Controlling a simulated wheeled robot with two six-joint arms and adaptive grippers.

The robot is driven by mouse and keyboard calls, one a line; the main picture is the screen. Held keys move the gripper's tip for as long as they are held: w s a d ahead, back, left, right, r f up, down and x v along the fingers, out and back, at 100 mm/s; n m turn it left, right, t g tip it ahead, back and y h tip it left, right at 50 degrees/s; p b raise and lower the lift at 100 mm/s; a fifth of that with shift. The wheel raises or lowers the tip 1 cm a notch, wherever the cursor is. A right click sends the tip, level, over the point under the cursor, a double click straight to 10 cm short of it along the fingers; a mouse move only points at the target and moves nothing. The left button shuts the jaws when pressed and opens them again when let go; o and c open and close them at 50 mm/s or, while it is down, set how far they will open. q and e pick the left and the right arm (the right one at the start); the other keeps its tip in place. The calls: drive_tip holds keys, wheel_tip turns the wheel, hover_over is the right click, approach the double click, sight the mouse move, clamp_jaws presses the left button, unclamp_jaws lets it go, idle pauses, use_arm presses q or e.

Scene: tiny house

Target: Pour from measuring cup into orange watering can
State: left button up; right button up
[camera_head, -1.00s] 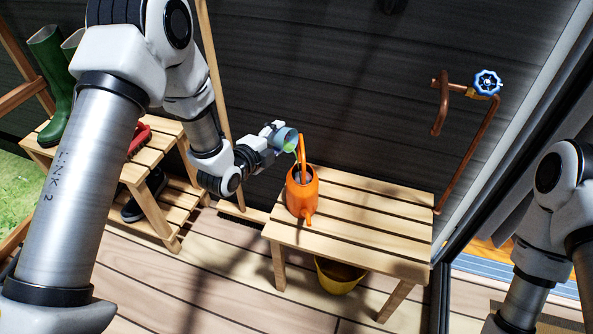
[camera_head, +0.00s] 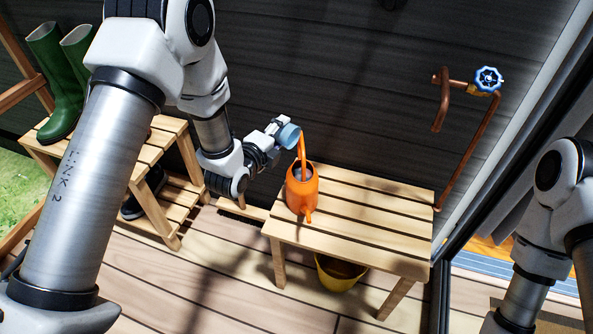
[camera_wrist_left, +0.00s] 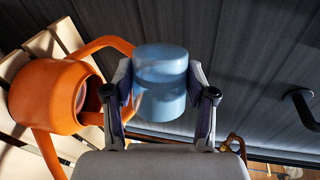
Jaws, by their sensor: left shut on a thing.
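The orange watering can (camera_head: 301,195) stands upright on the wooden stool, its tall handle arching up. My left gripper (camera_head: 279,131) is shut on the translucent blue measuring cup (camera_head: 289,137), held above the can's back left, close to the handle. In the left wrist view the cup (camera_wrist_left: 160,85) sits between both fingers of my gripper (camera_wrist_left: 163,103). The can (camera_wrist_left: 42,95) is to the left there, with part of its opening showing. The cup's mouth and any liquid inside are not clear. My right gripper is out of view.
The slatted stool (camera_head: 370,225) has free room right of the can. A yellow bucket (camera_head: 338,275) is under it. Green boots (camera_head: 62,85) stand on a wooden rack at left. A copper pipe with a blue valve (camera_head: 488,79) is on the dark wall.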

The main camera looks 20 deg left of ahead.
use_arm(q)
drive_tip(key=shift+w+a+f+n+p, duration=0.15)
drive_tip(key=shift+a+n+p, duration=0.2)
drive_tip(key=shift+n, duration=0.35)
drive_tip(key=w+a+f+n+g+h+b, duration=0.1)
drive_tip(key=a+f+n+h+b, duration=0.2)
drive_tip(key=f+n, duration=0.3)
drive_tip(key=w+a+f+n+h+b, duration=0.1)
drive_tip(key=a+f+n+h+b, duration=0.3)
drive_tip(key=f+n, duration=0.2)
drive_tip(key=shift+w+a+f+n+g+b, duration=0.15)
drive_tip(key=shift+w+f+n+g+b, duration=0.2)
drive_tip(key=shift+f, duration=0.2)
